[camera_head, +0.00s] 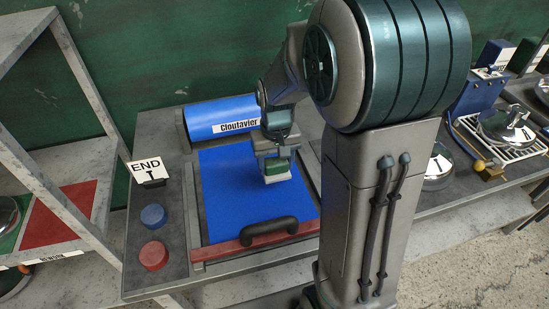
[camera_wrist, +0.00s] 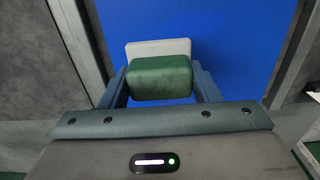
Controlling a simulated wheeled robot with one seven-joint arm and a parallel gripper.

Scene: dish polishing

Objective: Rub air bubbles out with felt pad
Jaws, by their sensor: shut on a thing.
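The felt pad has a green grip block (camera_wrist: 160,79) on top and a pale felt base (camera_wrist: 158,48). My gripper (camera_wrist: 160,84) is shut on the green block, with one finger on each side of it. In the head view the pad's pale base (camera_head: 277,178) is at the blue sheet (camera_head: 225,205), toward its upper right part. I cannot tell for sure whether the felt presses on the sheet. My gripper (camera_head: 274,160) points down there. No air bubbles can be made out in the sheet.
A blue roll (camera_head: 222,118) labelled "Cloutavier" lies behind the sheet. A red bar with a black handle (camera_head: 268,231) crosses the front. Blue (camera_head: 153,216) and red (camera_head: 154,255) buttons and an "END" sign (camera_head: 147,171) are at left. A grey shelf frame (camera_head: 75,70) stands further left.

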